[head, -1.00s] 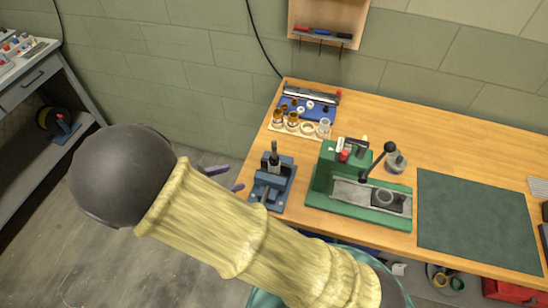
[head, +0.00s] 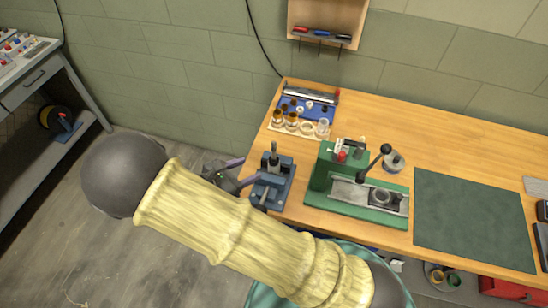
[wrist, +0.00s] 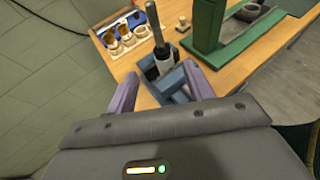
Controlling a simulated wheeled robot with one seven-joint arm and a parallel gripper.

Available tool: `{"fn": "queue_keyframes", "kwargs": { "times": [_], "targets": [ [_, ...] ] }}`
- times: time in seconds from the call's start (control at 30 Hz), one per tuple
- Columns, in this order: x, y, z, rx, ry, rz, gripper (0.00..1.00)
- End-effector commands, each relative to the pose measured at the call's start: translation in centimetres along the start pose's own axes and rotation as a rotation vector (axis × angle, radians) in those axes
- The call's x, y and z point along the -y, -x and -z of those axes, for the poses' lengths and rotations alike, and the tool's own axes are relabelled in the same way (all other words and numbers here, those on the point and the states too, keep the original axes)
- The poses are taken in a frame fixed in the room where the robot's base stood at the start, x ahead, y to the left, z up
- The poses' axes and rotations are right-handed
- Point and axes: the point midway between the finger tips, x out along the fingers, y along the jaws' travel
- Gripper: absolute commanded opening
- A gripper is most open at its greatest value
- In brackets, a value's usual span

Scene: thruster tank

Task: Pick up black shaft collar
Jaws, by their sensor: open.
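My gripper (head: 241,171) is open and empty, its two purple fingers apart just left of the blue vise (head: 272,184) at the bench's left edge. In the wrist view the fingers of my gripper (wrist: 160,74) frame the vise (wrist: 176,84). A dark upright rod stands at the vise, with a pale band near its foot in the wrist view. I cannot make out the black shaft collar for certain. A small dark round piece (head: 323,109) lies in the blue tray (head: 331,103) behind the vise, among white and brown rings.
A green press (head: 325,172) with a black-knobbed lever stands right of the vise. A row of cups and rings (head: 292,124) lies before the blue tray. A dark green mat (head: 470,220) lies bare on the right. The bench's left edge drops to open floor.

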Motion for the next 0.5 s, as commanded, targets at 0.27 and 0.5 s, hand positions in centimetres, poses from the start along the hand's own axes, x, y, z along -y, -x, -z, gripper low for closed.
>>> {"fn": "queue_keyframes", "kwargs": {
  "times": [0.27, 0.5],
  "targets": [
    [0.1, -4.1, -0.1, 0.001, 0.000, 0.002, 0.52],
    [0.0, -4.4, 0.0, 0.000, -0.001, 0.000, 0.52]
  ]
}}
